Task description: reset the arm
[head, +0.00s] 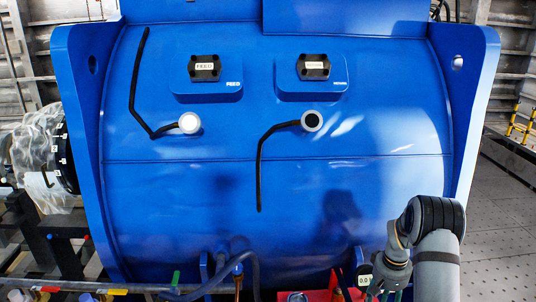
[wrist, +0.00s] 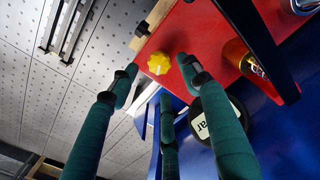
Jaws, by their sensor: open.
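My gripper (wrist: 160,85) is open in the wrist view. Its green-sleeved fingers are spread and nothing is held between them. A yellow star-shaped knob (wrist: 158,63) shows beyond the fingertips, beside a red surface (wrist: 208,32); I cannot tell how far off it is. In the head view my gripper (head: 376,288) hangs at the lower right, in front of the big blue motor housing (head: 270,180). My arm bends down to it, and its fingertips are partly cut off by the bottom edge.
A black block labelled FEED (head: 204,68) and another labelled block (head: 313,67) sit on the housing. A round gauge (wrist: 205,128) is close to the fingers. Wrapped pipework (head: 38,155) stands left; perforated floor (head: 505,215) lies right.

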